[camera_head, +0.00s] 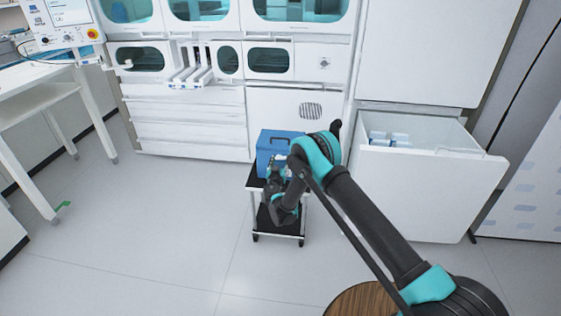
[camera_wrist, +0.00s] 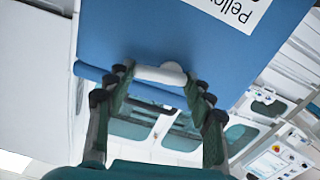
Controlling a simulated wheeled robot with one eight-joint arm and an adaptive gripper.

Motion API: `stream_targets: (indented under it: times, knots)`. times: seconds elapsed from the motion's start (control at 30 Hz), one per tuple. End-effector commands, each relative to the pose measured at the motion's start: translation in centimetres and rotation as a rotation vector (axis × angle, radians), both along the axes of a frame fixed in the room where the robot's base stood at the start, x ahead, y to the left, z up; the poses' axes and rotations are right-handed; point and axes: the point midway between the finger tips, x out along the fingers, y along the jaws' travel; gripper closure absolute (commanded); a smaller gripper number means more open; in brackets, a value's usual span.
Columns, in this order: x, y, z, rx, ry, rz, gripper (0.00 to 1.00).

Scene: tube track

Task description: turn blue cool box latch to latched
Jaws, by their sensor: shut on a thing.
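The blue cool box (camera_head: 272,141) stands on a small cart in the head view, partly hidden by my arm. In the wrist view the blue cool box (camera_wrist: 150,35) fills the top, with a white label (camera_wrist: 238,10) whose lettering is partly cut off. A white rounded latch (camera_wrist: 160,74) sits at the box's edge. My gripper (camera_wrist: 160,82) has a dark finger at each end of the latch and is shut on it. In the head view my gripper's fingers are hard to make out against the arm and box.
The black-topped cart (camera_head: 278,239) has a lower shelf and wheels. White cabinets (camera_head: 195,122) stand behind it. An open white drawer (camera_head: 430,185) with bottles juts out at the right. A white bench (camera_head: 38,108) stands at the left. The floor between bench and cart is clear.

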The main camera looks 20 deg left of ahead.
Motion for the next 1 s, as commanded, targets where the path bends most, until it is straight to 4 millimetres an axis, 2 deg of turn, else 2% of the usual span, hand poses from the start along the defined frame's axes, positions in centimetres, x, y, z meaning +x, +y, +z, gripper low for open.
stream_targets:
  times: [1.0]
  knots:
    - [-0.34,0.94,0.66,-0.925,-0.222,0.001,0.76]
